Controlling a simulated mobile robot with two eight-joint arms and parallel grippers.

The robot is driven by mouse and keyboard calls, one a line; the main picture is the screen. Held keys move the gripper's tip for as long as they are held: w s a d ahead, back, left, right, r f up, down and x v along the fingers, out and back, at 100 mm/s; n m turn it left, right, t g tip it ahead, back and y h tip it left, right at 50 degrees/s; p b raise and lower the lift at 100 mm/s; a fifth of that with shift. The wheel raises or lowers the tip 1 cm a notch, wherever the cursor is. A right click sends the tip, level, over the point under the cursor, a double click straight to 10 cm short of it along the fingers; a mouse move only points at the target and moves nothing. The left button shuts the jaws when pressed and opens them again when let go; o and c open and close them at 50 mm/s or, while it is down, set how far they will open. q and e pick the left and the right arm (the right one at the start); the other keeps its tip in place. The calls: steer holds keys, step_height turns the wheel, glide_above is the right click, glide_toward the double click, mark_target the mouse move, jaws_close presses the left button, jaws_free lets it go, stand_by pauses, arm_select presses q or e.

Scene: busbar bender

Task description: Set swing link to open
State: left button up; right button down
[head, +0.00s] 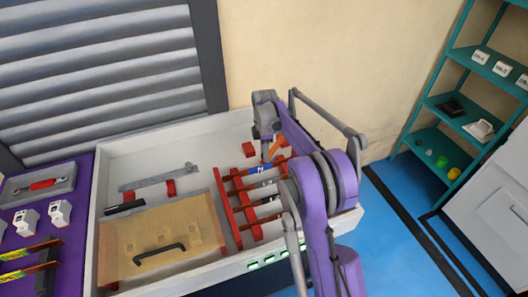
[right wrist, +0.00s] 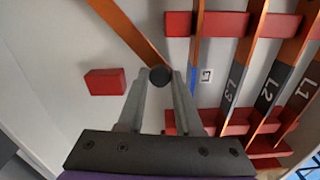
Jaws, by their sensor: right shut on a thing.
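The swing link (right wrist: 128,28) is a copper-orange bar in the right wrist view. It runs from the top left down to a round black knob (right wrist: 160,76) and slants away from the parallel bars to its right. In the head view it is a short orange piece (head: 275,147) beside my right gripper (head: 267,140), partly hidden by it. In the right wrist view my right gripper's two grey fingers (right wrist: 160,84) are shut on the black knob, one on each side. My left gripper is in neither view.
Copper bars (right wrist: 242,52) marked L1, L2 and L3 run across red supports (right wrist: 222,24) close by. A lone red block (right wrist: 105,82) stands on the left. In the head view, a translucent orange cover (head: 185,215) with a black handle fills the white box's (head: 120,156) front left.

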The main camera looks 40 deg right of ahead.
steer(key=c, duration=0.6)
jaws_free()
step_height(320, 180, up, 11)
steer(key=shift+f+p, duration=0.1)
steer(key=shift+p, duration=0.2)
